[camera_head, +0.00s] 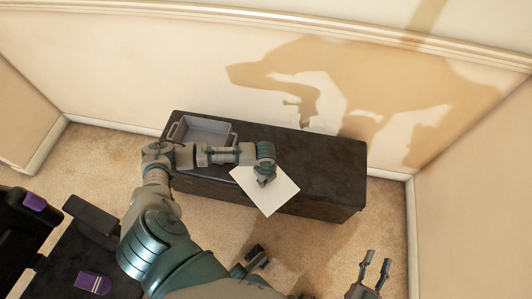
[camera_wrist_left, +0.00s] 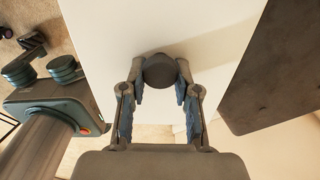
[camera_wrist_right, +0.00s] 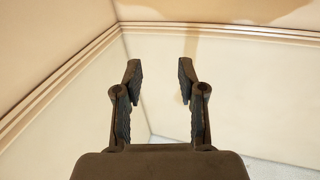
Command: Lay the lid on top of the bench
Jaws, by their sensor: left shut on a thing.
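The lid (camera_head: 281,199) is a flat white square with a round dark knob (camera_wrist_left: 159,71), seen close in the left wrist view. My left gripper (camera_head: 265,179) is shut on the knob, with one finger on each side of it. In the head view, the lid overlaps the front edge of the long dark bench (camera_head: 325,163). Part of the lid appears beyond that edge, over the carpet. Its height above the bench is hard to tell. My right gripper (camera_head: 374,270) is open and empty, to the right and away from the bench.
A grey open bin (camera_head: 205,131) sits on the bench's left end. The right part of the bench top is clear. A wall (camera_head: 150,70) runs close behind the bench. A black chair with purple patches (camera_head: 93,283) stands at the lower left.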

